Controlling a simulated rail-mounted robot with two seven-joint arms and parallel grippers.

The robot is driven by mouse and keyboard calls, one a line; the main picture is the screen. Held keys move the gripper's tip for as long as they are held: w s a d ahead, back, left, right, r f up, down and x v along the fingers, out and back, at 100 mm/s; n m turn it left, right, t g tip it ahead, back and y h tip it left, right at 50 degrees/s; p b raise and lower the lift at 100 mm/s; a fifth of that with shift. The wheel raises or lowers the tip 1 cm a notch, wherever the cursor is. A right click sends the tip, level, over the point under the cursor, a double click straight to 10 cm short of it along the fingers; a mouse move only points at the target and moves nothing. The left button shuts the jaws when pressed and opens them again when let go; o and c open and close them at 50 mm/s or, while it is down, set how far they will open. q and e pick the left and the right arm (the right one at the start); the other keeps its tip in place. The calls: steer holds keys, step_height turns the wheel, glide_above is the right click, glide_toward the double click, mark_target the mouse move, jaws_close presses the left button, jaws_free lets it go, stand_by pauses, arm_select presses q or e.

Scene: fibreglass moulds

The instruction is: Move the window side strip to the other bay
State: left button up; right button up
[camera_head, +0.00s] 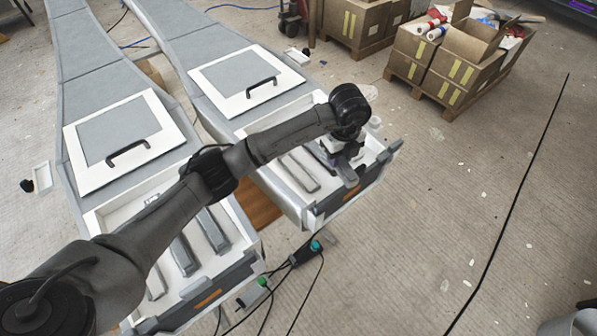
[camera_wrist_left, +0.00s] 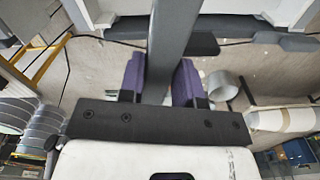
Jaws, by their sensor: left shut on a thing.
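Two pale moulds lie side by side, the left mould (camera_head: 72,110) and the right mould (camera_head: 236,112), each with a white-lined bay at its front end. My left arm reaches across the left bay, and my left gripper (camera_head: 338,152) is over the right bay. In the left wrist view its purple fingers (camera_wrist_left: 163,85) are shut on a grey strip (camera_wrist_left: 172,40), which runs up between them. Grey strips also lie in the left bay (camera_head: 184,256) and the right bay (camera_head: 300,172). The arm hides part of both bays. My right gripper is out of view.
White-framed hatches with black handles, left (camera_head: 112,130) and right (camera_head: 245,80), lie behind the bays. Cables with green-ended connectors (camera_head: 315,246) lie on the floor in front. Cardboard boxes (camera_head: 450,60) stand on pallets at the back right. The right floor is mostly clear.

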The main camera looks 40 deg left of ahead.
arm_select(q)
steer(key=shift+a+f+n, duration=0.2)
steer(key=shift+f+n, duration=0.15)
steer(key=shift+n, duration=0.55)
steer(key=shift+a+f+n, duration=0.25)
steer(key=shift+a+n, duration=0.05)
glide_above(299, 172)
step_height(299, 172, down, 7)
steer(key=shift+r, duration=0.1)
steer(key=shift+s+f, duration=0.1)
steer(key=shift+f, duration=1.9)
steer(key=shift+f+b, duration=0.15)
steer(key=shift+b, duration=0.2)
steer(key=o, duration=1)
steer(key=shift+c, duration=0.2)
step_height(299, 172, up, 12)
steer(key=shift+r+p, duration=0.2)
steer(key=shift+p, duration=0.25)
